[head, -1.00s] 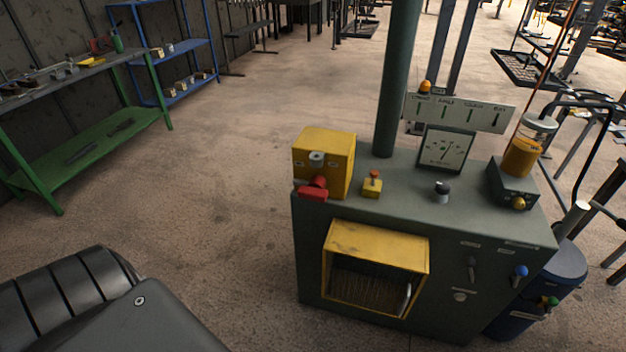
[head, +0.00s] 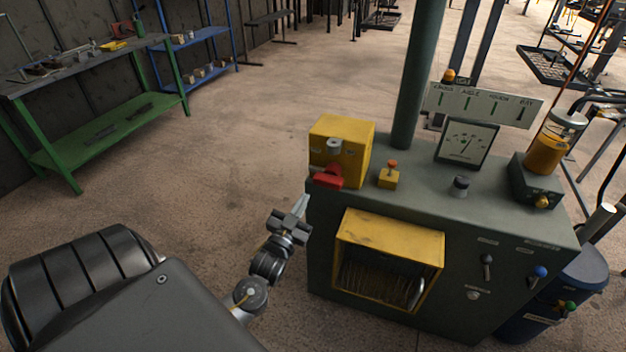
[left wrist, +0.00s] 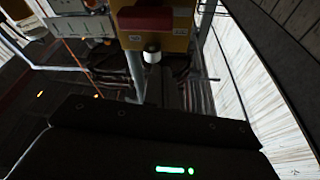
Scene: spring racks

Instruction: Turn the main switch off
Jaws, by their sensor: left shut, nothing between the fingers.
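The main switch is a red handle (head: 328,176) on the front of a yellow box (head: 356,152), which stands on the left end of the grey-green machine cabinet (head: 400,222). In the left wrist view the red handle (left wrist: 145,19) shows at the top against the yellow box (left wrist: 180,42), with a round light-grey knob (left wrist: 152,54) below it in the picture. My left gripper (head: 302,204) is shut and empty, below and left of the red handle, apart from it. The fingertips do not show clearly in the left wrist view. My right gripper is not in view.
On the cabinet top are a small yellow box with an orange button (head: 388,176), a black knob (head: 460,186), a dial gauge (head: 466,143) and an amber jar (head: 548,150). A yellow-framed opening (head: 392,238) is below. Floor left of the cabinet is clear; a green bench (head: 100,140) stands far left.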

